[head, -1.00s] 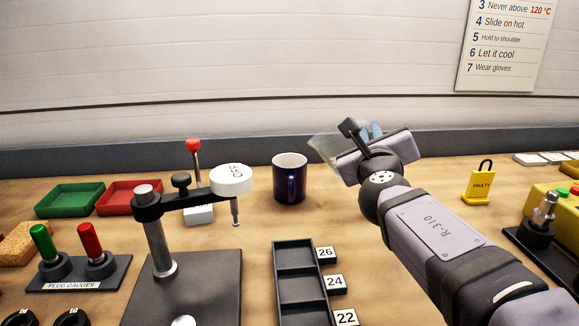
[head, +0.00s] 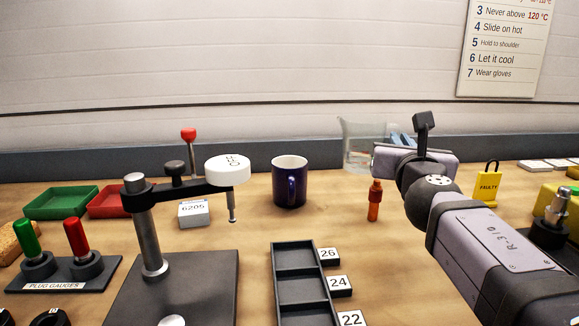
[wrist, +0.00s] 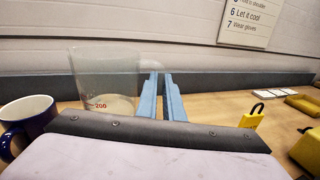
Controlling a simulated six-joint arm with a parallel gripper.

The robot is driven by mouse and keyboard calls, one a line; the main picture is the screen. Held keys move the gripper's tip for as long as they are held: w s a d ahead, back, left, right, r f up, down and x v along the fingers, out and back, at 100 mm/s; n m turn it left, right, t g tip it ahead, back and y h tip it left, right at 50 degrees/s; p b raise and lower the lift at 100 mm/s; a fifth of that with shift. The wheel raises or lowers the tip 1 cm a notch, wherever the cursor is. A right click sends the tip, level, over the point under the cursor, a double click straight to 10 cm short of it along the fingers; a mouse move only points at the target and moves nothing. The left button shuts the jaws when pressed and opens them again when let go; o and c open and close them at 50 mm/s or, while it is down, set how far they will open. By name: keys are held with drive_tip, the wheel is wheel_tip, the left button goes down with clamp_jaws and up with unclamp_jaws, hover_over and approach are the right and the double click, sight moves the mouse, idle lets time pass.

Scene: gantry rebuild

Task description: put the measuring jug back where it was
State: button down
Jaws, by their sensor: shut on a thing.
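The measuring jug (head: 360,147) is clear and see-through, and looks upright in the head view, at the back of the bench right of the mug. In the wrist view the jug (wrist: 103,80) shows a red 200 mark and stands left of the fingers. My gripper (head: 402,139) has blue fingers, partly hidden by its own body in the head view. In the wrist view my gripper (wrist: 165,85) is shut on the jug at its right, handle side. I cannot tell whether the jug's base touches the bench.
A dark blue mug (head: 290,183) stands left of the jug. An orange-red upright piece (head: 375,203) stands in front of the jug. A slotted dark tray (head: 300,262) and a gauge stand (head: 152,245) are nearer.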

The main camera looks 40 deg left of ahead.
sight(402, 130)
drive_tip(key=shift+r, duration=0.2)
drive_tip(key=shift+w+r+p, duration=0.1)
drive_tip(key=shift+r+p, duration=0.65)
drive_tip(key=shift+p, duration=0.4)
drive_tip(key=shift+w+a+r+p, duration=0.15)
drive_tip(key=shift+r+p, duration=0.1)
drive_tip(key=shift+p, duration=0.3)
drive_tip(key=shift+w+a+r+p, duration=0.15)
drive_tip(key=shift+w+a+p, duration=0.15)
drive_tip(key=shift+p, duration=0.85)
drive_tip(key=w+d+f+m+t+h+p, duration=0.1)
drive_tip(key=w+d+f+m+h+p, duration=0.15)
drive_tip(key=w+f+p, duration=0.55)
drive_tip(key=d+r+m+t+h+p, duration=0.1)
drive_tip(key=d+r+m+h+p, duration=0.15)
drive_tip(key=d+r+h, duration=0.35)
drive_tip(key=shift+y, duration=0.55)
drive_tip(key=shift+s+a+f+b, duration=0.1)
drive_tip(key=shift+a+f+b, duration=0.15)
drive_tip(key=shift+f, duration=1.3)
drive_tip(key=shift+s+a+f+b, duration=0.1)
drive_tip(key=shift+a+f+b, duration=0.1)
drive_tip(key=shift+f, duration=1.3)
drive_tip(key=shift+s+a+f+b, duration=0.1)
drive_tip(key=shift+a+f+b, duration=0.15)
drive_tip(key=shift+f, duration=1.3)
